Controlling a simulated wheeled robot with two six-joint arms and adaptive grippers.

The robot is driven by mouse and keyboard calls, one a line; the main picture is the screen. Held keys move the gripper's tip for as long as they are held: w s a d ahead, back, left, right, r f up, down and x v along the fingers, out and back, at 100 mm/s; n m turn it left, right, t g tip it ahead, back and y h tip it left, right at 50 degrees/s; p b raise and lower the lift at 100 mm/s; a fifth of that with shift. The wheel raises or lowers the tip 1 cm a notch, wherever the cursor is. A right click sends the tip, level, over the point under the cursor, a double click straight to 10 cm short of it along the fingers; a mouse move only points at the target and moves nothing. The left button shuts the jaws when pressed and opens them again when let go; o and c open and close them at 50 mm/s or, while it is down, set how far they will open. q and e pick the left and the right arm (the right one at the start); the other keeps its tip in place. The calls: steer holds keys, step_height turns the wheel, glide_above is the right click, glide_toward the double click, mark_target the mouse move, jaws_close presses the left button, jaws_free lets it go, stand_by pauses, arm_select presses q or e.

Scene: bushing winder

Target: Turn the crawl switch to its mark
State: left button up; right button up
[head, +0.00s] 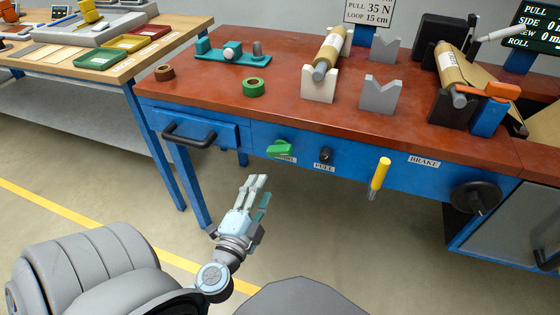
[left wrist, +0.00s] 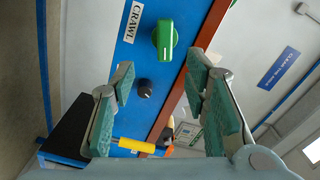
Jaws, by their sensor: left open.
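The crawl switch (head: 280,148) is a green knob on the blue front panel of the red-topped bench. In the head view its label below is partly hidden. In the left wrist view the green knob (left wrist: 164,40) stands beside the CRAWL label (left wrist: 130,23), ahead of the fingertips. I cannot make out its mark. My left gripper (head: 257,190) is below and left of the switch in the head view, apart from the panel. Its fingers are spread and empty in the left wrist view (left wrist: 161,78). My right gripper is not in view.
A black PULL knob (head: 325,155) sits just right of the switch. A yellow handle (head: 380,174) sticks out near the BRAKE label (head: 424,162). A black drawer handle (head: 188,135) is to the left. A black handwheel (head: 476,197) is at the right.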

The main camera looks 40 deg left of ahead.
arm_select(q)
steer(key=p, duration=0.2)
glide_toward(278, 155)
steer(key=x, duration=1)
steer(key=shift+w+r, duration=0.1)
steer(key=shift+w, duration=0.1)
steer(key=shift+w+a, duration=0.2)
steer(key=shift+w, duration=0.2)
jaws_close()
steer(key=m, duration=0.4)
steer(key=shift+p, duration=0.3)
jaws_free()
